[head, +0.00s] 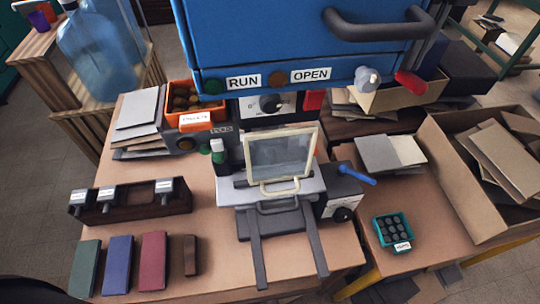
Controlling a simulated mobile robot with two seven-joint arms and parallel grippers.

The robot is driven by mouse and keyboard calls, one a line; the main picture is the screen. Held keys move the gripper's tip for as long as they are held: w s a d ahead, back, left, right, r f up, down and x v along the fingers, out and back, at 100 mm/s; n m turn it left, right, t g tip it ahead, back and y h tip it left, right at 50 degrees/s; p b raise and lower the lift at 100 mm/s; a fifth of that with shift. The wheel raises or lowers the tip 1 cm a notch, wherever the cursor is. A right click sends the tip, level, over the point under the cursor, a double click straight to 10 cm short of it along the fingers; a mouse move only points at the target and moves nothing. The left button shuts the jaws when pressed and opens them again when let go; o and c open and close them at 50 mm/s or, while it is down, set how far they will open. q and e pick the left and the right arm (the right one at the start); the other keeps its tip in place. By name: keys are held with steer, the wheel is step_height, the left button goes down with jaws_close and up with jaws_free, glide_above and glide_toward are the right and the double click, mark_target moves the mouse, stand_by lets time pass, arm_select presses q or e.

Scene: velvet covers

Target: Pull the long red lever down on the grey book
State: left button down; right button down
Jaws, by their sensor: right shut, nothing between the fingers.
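The blue press body (300,35) fills the top of the head view, with RUN and OPEN labels. A red lever grip (411,83) sticks out at its lower right, with dark bars above it. My left gripper is out of view. A grey flat cover (380,156) lies on the right stack, but I cannot tell whether it is the grey book. No book is clearly visible under the press.
A framed clear plate (280,155) stands tilted on a grey fixture (272,192) with two forward rails. A blue lever (357,173) juts right. A cardboard box (465,190) stands at right. Front-centre tabletop is partly clear.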

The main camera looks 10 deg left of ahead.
mark_target(408, 74)
steer(key=shift+f, duration=0.1)
steer(key=shift+s+f+b, duration=0.15)
steer(key=shift+f+b, duration=0.65)
steer(key=shift+s+f+b, duration=0.15)
steer(key=shift+f+b, duration=0.6)
steer(key=shift+f, duration=0.05)
steer(key=shift+d+f+b, duration=0.1)
steer(key=shift+f+b, duration=1.15)
steer(key=shift+f, duration=0.45)
steer(key=shift+w+f+b, duration=0.2)
steer(key=shift+f+b, duration=0.95)
steer(key=shift+f, duration=0.45)
